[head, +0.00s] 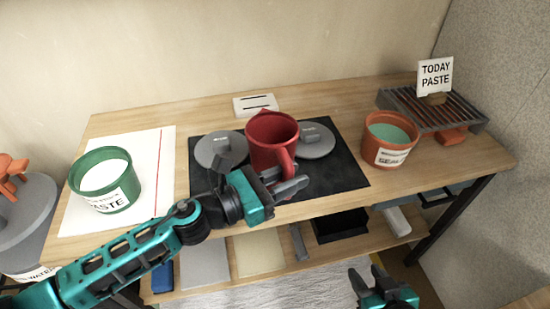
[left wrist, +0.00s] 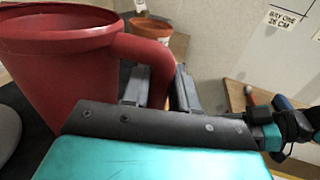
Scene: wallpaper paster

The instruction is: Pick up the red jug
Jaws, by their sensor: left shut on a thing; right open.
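The red jug (head: 269,140) is upright at the middle of the table, over the dark mat (head: 345,177). I cannot tell whether its base touches the mat. Its handle (head: 285,165) faces the front. My left gripper (head: 287,185) is shut on that handle. In the left wrist view the red jug (left wrist: 62,60) fills the left side, and its handle (left wrist: 155,62) passes between the two fingers (left wrist: 160,90). My right gripper (head: 378,285) is open and empty, low in front of the table.
Two grey lids (head: 220,150) (head: 316,140) lie on the mat beside the jug. A green paste tub (head: 105,180) stands on white paper at left. An orange tub (head: 388,140) and a slatted rack (head: 440,110) with a sign are at right. A shelf lies below.

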